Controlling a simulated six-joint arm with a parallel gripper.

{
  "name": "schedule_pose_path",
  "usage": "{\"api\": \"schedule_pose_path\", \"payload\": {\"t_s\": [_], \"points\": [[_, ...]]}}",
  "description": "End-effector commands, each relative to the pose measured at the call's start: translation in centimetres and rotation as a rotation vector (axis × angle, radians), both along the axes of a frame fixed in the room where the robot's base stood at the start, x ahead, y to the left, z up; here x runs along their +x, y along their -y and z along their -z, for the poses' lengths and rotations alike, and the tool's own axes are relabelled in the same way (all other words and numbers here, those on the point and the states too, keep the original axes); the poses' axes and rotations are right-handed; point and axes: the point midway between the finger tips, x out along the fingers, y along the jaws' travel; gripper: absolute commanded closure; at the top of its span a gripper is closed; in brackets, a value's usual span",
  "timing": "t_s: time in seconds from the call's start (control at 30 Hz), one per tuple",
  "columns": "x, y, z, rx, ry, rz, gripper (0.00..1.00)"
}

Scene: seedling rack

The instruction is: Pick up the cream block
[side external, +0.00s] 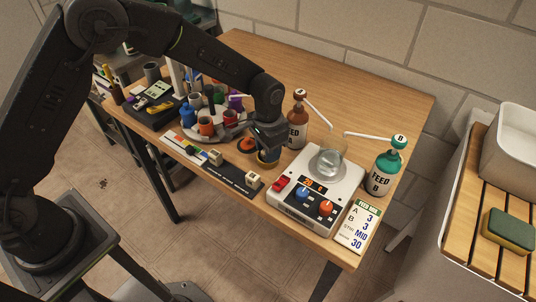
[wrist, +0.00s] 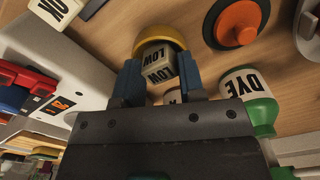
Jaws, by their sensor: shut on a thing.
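A cream block (wrist: 157,62) with "LOW" in black on its faces is between the two blue fingers of my gripper (wrist: 158,82) in the wrist view. The fingers are shut on it. A yellow curved rim shows right against the block's far side; I cannot tell whether the block is inside it or beside it.
The white control box (side external: 315,190) with knobs and a glass beaker (side external: 328,162) stands to the right. Brown (side external: 297,128) and green (side external: 387,175) bottles have white spouts. A round rack of coloured cups (side external: 212,120) is at left.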

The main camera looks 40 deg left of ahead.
Motion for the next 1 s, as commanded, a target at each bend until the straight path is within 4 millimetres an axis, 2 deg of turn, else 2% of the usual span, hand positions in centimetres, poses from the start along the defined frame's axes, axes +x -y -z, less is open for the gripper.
{"api": "schedule_pose_path", "payload": {"t_s": [0.33,0.47,0.57,0.9,1.0], "points": [[0.1,0.0,-0.6,-0.001,0.002,0.0,0.86],[0.1,0.0,-2.1,-0.002,0.004,0.0,0.86],[0.1,0.0,-4.0,-0.001,0.006,0.0,0.86],[-1.2,-7.3,-8.5,0.0,0.002,-0.006,0.86],[-1.4,-9.0,-9.5,0.0,0.003,-0.004,0.86]]}}
